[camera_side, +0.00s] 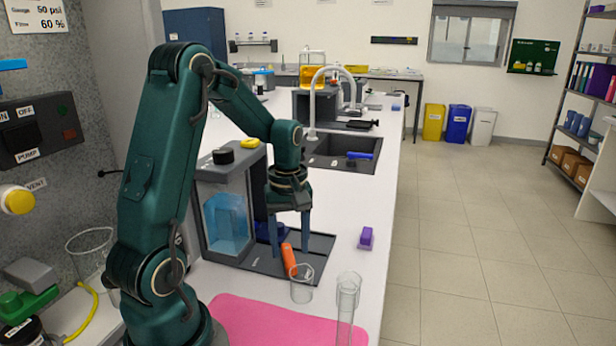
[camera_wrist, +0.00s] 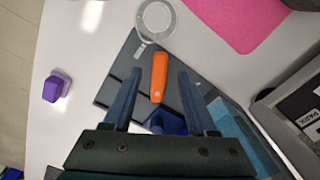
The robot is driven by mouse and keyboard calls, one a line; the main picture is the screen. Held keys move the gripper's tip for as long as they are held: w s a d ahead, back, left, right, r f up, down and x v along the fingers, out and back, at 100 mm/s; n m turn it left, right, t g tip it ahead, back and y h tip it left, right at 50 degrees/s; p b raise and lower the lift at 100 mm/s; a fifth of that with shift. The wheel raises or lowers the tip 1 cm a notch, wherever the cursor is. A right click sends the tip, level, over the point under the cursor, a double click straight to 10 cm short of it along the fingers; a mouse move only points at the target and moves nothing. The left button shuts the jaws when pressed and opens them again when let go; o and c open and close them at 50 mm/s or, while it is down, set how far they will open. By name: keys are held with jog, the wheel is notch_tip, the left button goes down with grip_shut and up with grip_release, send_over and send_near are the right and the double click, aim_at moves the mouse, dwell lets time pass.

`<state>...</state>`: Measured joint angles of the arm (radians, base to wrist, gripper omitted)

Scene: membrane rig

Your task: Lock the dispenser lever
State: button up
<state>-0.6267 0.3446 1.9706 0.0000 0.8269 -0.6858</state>
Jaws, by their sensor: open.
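The dispenser (camera_side: 247,188) is a grey stand with a clear tank of blue liquid and a black knob on top. An orange bar (camera_side: 289,260), which looks like its lever, slants up over the dark base plate; it also shows in the wrist view (camera_wrist: 158,78). My gripper (camera_side: 289,246) is open above the base plate, fingers pointing down. In the wrist view my gripper (camera_wrist: 160,76) has the orange bar between its fingers, with gaps on both sides. A dark blue part (camera_wrist: 165,122) lies behind the bar, partly hidden by my gripper.
A clear beaker (camera_side: 302,284) stands close to the bar, and a tall glass cylinder (camera_side: 347,305) stands farther front. A pink mat (camera_side: 255,322) lies at the front. A purple block (camera_side: 366,238) sits to the right. The white counter between block and sink (camera_side: 340,150) is clear.

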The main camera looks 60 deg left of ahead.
aim_at(290, 263)
jog(key=shift+f, duration=1.95)
grip_shut()
